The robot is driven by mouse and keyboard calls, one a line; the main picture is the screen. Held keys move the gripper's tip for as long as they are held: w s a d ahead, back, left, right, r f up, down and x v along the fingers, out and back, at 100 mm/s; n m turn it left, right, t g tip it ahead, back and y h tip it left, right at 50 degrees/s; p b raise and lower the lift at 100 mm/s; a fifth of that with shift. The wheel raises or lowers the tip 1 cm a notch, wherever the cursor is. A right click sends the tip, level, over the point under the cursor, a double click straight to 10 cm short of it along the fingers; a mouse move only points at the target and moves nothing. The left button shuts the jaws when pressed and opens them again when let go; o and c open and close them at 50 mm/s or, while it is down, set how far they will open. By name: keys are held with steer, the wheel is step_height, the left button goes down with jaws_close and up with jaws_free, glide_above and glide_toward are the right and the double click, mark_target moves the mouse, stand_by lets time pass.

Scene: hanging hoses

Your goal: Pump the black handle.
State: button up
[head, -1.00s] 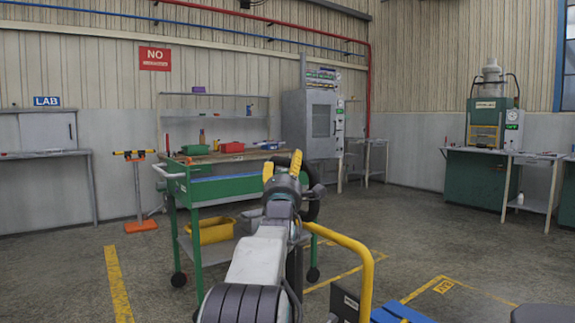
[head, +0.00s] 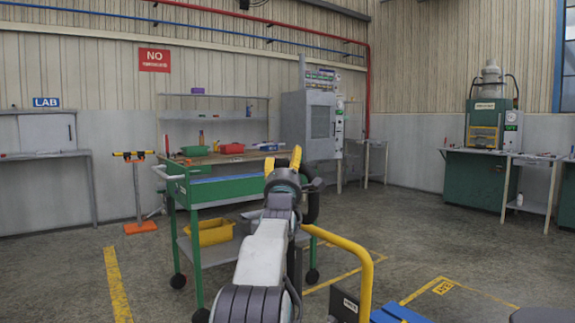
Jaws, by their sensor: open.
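My gripper (head: 283,160) has two yellow fingers pointing up and away from me, spread apart and empty. It is in the middle of the head view, in front of the green trolley. At the left, an upright stand (head: 137,190) on an orange base carries a crossbar (head: 134,155) with dark and orange-yellow parts. The crossbar is far to the left of my gripper and apart from it. I cannot tell for sure whether this crossbar is the black handle. A dark curved part shows just right of my gripper's wrist.
The green trolley (head: 226,190) with a yellow bin (head: 209,232) on its lower shelf stands beyond my arm. A yellow bent pipe (head: 364,270) and a blue box (head: 400,313) are at the front right. Open floor (head: 60,270) lies at the left.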

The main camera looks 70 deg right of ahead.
steer(key=shift+c, duration=0.4)
steer(key=c, duration=1.2)
jaws_close()
